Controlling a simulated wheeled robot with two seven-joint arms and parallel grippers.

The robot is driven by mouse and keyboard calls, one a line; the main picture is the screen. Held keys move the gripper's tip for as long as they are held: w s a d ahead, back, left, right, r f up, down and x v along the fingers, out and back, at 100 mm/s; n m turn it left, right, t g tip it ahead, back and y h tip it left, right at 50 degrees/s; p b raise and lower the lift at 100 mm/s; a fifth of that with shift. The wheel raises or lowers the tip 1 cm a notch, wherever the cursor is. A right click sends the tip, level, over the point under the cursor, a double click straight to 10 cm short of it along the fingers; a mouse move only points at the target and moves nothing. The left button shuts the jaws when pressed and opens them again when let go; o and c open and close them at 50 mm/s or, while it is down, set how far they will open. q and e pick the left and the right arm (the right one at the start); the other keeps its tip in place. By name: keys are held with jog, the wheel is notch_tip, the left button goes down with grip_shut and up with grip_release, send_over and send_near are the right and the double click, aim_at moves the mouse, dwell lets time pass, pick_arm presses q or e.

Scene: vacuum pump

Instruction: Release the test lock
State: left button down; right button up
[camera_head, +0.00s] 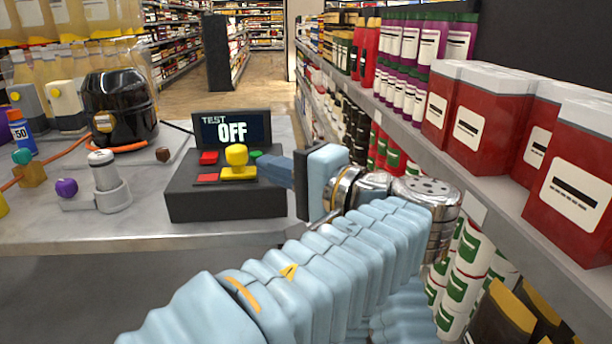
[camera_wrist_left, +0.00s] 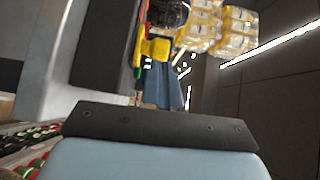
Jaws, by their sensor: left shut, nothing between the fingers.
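In the left wrist view, the blue-grey fingers (camera_wrist_left: 164,86) point toward a yellow part (camera_wrist_left: 156,48); contact is unclear. My right gripper is not in view.
A black pump (camera_head: 120,108) with an orange hose, a white valve with a purple knob (camera_head: 67,187) and a small brown knob (camera_head: 162,155) are left of the box. Shelves with red-and-white containers (camera_head: 575,185) run close along the right of my arm.

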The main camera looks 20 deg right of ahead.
aim_at(241, 160)
pick_arm(q)
jog(key=shift+x, duration=1.75)
jog(key=shift+w+a+f, duration=0.1)
jog(key=shift+a+f, duration=0.05)
jog(key=shift+a, duration=0.25)
jog(key=a+b, duration=0.1)
jog(key=w+a+b, duration=0.1)
jog(key=a, duration=0.1)
jog(key=shift+a, duration=0.35)
